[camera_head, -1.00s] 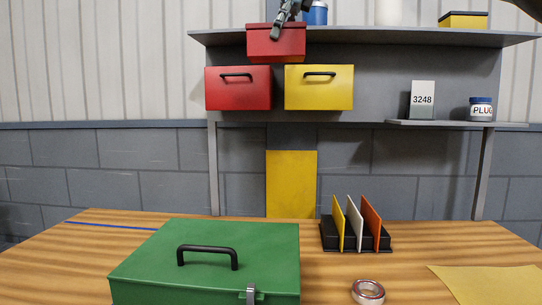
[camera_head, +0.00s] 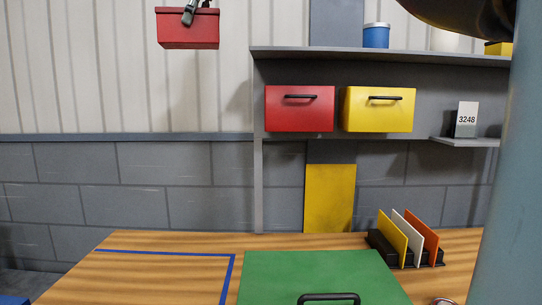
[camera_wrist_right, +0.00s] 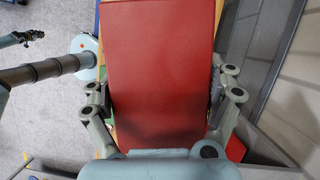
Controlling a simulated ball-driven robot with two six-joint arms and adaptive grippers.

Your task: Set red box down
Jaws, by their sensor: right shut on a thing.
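My right gripper (camera_head: 189,14) is shut on a red box (camera_head: 188,30), which hangs level in the air at the upper left of the head view, left of the shelf unit. The box is above table height, with the pale wall behind it. In the right wrist view, the box's red top (camera_wrist_right: 160,65) fills the middle, with gripper fingers on both sides. What looks like my left gripper (camera_wrist_right: 22,38) is small at the upper left of the wrist view; its jaws are unclear.
A blue line (camera_head: 165,253) marks a corner on the bare left of the wooden table (camera_head: 150,275). A green box (camera_head: 320,272) stands to its right. A shelf (camera_head: 400,57) carries another red box (camera_head: 299,110) and a yellow box (camera_head: 378,110). A divider rack (camera_head: 400,252) stands behind.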

